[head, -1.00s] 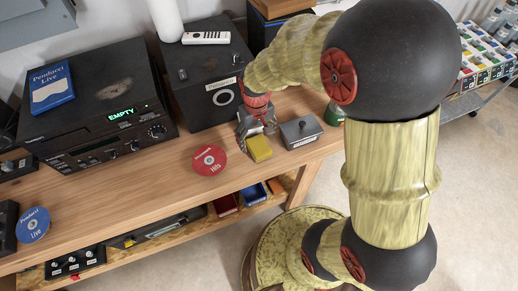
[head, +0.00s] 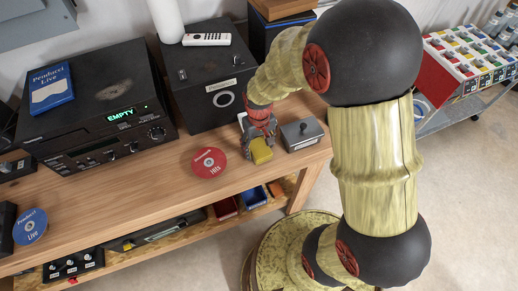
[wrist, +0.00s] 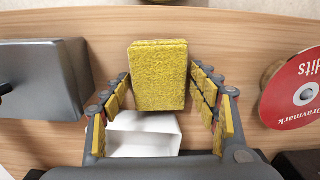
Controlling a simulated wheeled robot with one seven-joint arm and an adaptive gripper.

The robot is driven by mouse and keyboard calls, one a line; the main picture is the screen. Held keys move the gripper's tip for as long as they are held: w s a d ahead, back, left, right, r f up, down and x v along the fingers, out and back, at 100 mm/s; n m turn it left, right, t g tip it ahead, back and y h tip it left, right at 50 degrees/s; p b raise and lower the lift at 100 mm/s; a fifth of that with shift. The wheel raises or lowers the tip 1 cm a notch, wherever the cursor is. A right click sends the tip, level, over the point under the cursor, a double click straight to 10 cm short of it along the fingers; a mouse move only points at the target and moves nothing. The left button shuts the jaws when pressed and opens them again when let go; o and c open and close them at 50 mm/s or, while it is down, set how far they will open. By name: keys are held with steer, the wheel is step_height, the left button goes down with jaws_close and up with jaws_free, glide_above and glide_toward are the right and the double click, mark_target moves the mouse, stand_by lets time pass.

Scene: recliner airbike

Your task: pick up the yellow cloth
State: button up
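The yellow cloth (wrist: 158,75), a thick folded rectangle, lies on the wooden bench. In the head view the cloth (head: 261,152) shows just below my gripper (head: 258,138), partly covered by it. The yellow inner pads of the fingers are visible. The cloth does not look clearly lifted off the bench.
A grey metal box (head: 302,134) stands close on the right, and a red disc (head: 209,162) on the left. A white object (wrist: 143,138) sits between the finger bases in the wrist view. A black speaker (head: 207,80) stands behind. Bare bench (head: 150,195) lies to the left.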

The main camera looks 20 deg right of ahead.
mark_target(259, 148)
steer(key=c, duration=0.8)
steer(key=shift+r, duration=0.1)
steer(key=shift+r, duration=0.2)
steer(key=r+p, duration=0.1)
steer(key=r, duration=0.2)
steer(key=shift+s+r, duration=0.15)
steer(key=shift+s, duration=0.05)
steer(key=shift+s+a+r+p, duration=0.4)
steer(key=shift+s+r, duration=1.1)
steer(key=shift+s, duration=0.75)
steer(key=shift+s+a+r+p, duration=0.4)
steer(key=shift+s+r, duration=1.15)
steer(key=shift+s, duration=0.7)
steer(key=shift+s+a+r+p, duration=0.35)
steer(key=shift+s+r, duration=1.15)
steer(key=shift+s, duration=0.75)
